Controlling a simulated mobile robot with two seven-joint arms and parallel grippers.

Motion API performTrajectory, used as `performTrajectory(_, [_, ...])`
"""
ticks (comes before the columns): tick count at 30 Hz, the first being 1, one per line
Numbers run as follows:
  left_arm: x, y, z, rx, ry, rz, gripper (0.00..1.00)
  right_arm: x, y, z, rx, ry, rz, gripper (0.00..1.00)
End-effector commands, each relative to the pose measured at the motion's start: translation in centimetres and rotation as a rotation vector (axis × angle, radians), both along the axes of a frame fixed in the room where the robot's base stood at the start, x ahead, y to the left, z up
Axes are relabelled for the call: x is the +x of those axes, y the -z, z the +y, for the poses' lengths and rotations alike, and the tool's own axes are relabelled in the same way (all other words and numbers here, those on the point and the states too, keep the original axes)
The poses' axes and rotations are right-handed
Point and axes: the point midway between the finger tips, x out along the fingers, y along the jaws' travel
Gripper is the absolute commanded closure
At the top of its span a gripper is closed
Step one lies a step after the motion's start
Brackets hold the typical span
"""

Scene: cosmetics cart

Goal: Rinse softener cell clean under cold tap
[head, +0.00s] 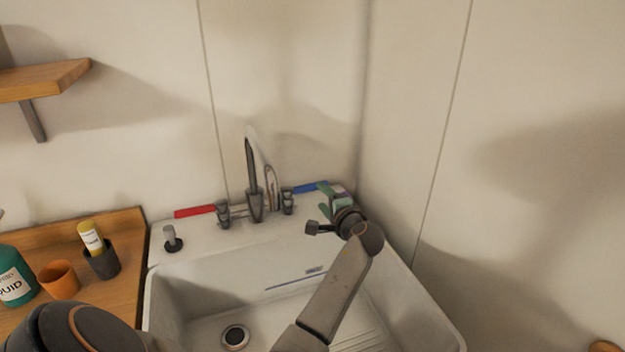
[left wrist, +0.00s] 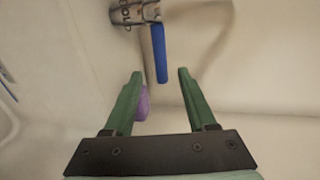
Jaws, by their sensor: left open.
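The tap (head: 255,190) stands at the back of the white sink (head: 190,262). It has a red lever (head: 195,211) on the left and a blue lever (head: 311,187) on the right. My left gripper (head: 328,200) is open beside the blue lever. In the left wrist view its green fingers (left wrist: 156,95) stand apart, with the blue lever (left wrist: 159,55) beyond and between their tips, apart from them. A small purple thing (left wrist: 143,106) shows partly behind the left finger. I cannot clearly identify the softener cell. My right gripper is not in view.
The basin holds a round drain (head: 235,337) and a thin blue-marked strip (head: 295,282). A wooden counter (head: 120,222) at left bears a green bottle (head: 13,277), an orange cup (head: 59,279) and a dark cup (head: 103,262). Walls close off the back and right.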

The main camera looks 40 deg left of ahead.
Motion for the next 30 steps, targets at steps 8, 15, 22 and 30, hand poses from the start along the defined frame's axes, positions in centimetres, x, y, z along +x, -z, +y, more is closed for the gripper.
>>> performTrajectory(8, [2.1,1.7,4.3,0.001,-0.003,-0.002,0.43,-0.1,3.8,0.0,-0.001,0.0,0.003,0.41])
performTrajectory(15, [4.0,2.5,7.8,0.001,-0.002,-0.002,0.43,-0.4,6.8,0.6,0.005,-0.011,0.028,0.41])
performTrajectory(22, [5.1,2.8,9.7,0.0,0.0,-0.002,0.43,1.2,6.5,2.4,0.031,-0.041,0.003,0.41])
performTrajectory(30, [5.3,2.7,10.4,-0.001,0.0,-0.002,0.43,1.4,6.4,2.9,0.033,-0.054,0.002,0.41])
